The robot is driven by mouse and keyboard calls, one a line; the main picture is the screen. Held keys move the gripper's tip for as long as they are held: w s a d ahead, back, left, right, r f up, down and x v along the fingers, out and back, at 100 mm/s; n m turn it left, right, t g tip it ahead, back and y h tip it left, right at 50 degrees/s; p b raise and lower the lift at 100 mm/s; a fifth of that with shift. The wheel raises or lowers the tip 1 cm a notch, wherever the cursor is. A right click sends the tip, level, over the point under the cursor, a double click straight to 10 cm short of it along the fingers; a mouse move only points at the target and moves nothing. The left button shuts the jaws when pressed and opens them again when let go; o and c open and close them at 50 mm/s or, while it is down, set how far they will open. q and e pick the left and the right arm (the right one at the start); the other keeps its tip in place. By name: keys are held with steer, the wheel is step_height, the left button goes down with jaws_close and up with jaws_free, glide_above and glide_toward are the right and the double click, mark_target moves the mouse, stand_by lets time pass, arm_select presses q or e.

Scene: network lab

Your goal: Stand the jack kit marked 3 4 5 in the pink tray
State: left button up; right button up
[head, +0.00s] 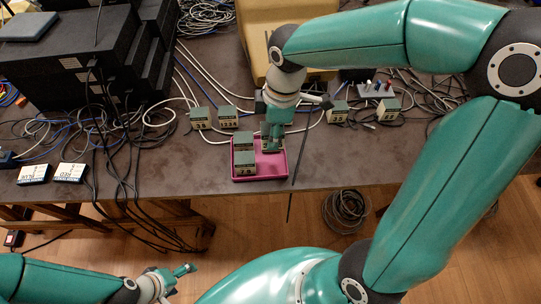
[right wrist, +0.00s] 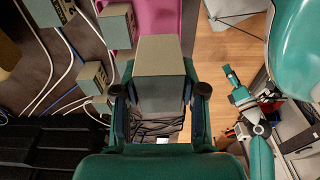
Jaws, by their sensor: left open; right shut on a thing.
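The pink tray (head: 283,172) lies near the table's front edge. Two grey-green jack kits stand in its left part, one at the back (head: 243,141) and one at the front (head: 245,163). My right gripper (head: 271,143) points down over the tray's right part, shut on a jack kit. The held kit (right wrist: 166,72) fills the middle of the right wrist view, between the fingers (right wrist: 161,92); its marking is not readable. Whether its base touches the tray is hidden. My left gripper (head: 182,274) is open and empty, low in front of the table.
More jack kits stand behind the tray, to the left (head: 200,117) and (head: 228,117), and to the right (head: 337,111) and (head: 388,109). Black equipment (head: 70,55) and loose cables fill the left. A yellowish case (head: 262,35) stands behind my right gripper.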

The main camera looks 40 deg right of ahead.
step_height(320, 180, down, 12)
steer(key=shift+r+b, duration=0.25)
steer(key=shift+b, duration=0.3)
steer(key=o, duration=0.7)
steer(key=shift+f, duration=0.15)
steer(key=shift+o, duration=1.1)
steer(key=shift+r, duration=0.2)
steer(key=r, duration=0.4)
steer(key=r+p, duration=0.1)
steer(key=r, duration=0.3)
steer(key=s+d+r, duration=0.1)
steer(key=r, duration=0.3)
